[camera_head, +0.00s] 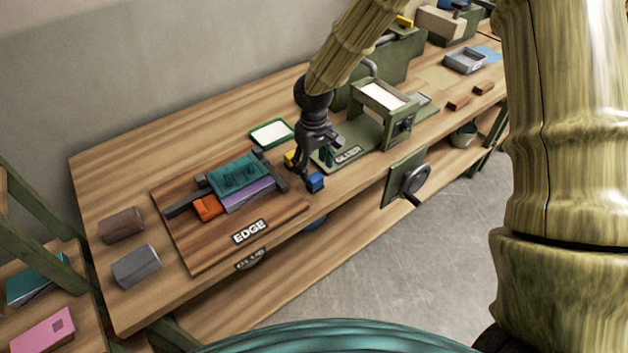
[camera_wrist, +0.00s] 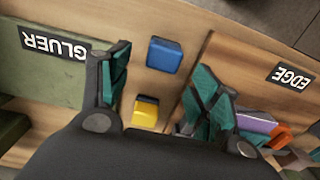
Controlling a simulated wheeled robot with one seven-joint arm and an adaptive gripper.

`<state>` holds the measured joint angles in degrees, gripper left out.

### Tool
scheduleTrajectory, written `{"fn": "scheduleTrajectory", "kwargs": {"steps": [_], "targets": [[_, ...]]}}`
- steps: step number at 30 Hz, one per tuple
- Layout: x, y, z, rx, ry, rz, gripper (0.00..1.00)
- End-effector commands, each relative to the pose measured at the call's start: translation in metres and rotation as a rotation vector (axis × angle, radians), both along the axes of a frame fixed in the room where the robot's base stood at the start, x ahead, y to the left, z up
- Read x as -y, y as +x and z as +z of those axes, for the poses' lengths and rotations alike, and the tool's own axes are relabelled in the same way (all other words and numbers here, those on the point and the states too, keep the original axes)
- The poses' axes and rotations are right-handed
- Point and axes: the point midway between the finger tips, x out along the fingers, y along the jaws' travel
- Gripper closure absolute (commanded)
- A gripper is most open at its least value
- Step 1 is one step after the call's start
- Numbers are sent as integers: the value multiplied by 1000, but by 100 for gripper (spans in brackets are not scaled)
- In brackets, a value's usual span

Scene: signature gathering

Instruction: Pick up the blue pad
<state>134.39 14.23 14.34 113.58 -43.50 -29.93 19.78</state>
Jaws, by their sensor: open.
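The blue pad (camera_head: 316,182) is a small blue block on the wooden bench near its front edge, between the EDGE board and the GLUER machine. In the wrist view the blue pad (camera_wrist: 164,55) shows between and just beyond the fingertips. My gripper (camera_head: 315,165) points down close to it, with its teal-padded fingers apart and nothing held. In the wrist view my gripper (camera_wrist: 160,75) has one finger on each side of the picture's middle. I cannot tell how high the fingertips are above the bench.
A yellow block (camera_wrist: 146,112) lies close to the blue pad, behind it on the bench. The EDGE board (camera_head: 210,255) with a teal piece (camera_head: 238,176) is left of my gripper. The green GLUER machine (camera_head: 372,128) stands close on the right. A green-framed tray (camera_head: 271,134) lies behind.

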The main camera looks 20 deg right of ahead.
Motion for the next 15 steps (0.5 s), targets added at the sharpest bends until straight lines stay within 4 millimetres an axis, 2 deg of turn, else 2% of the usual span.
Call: {"fn": "scheduleTrajectory", "kwargs": {"steps": [5,15], "targets": [[0,-1,-5,-2,-1,1,37],[0,-5,-39,-2,-2,3,37]]}}
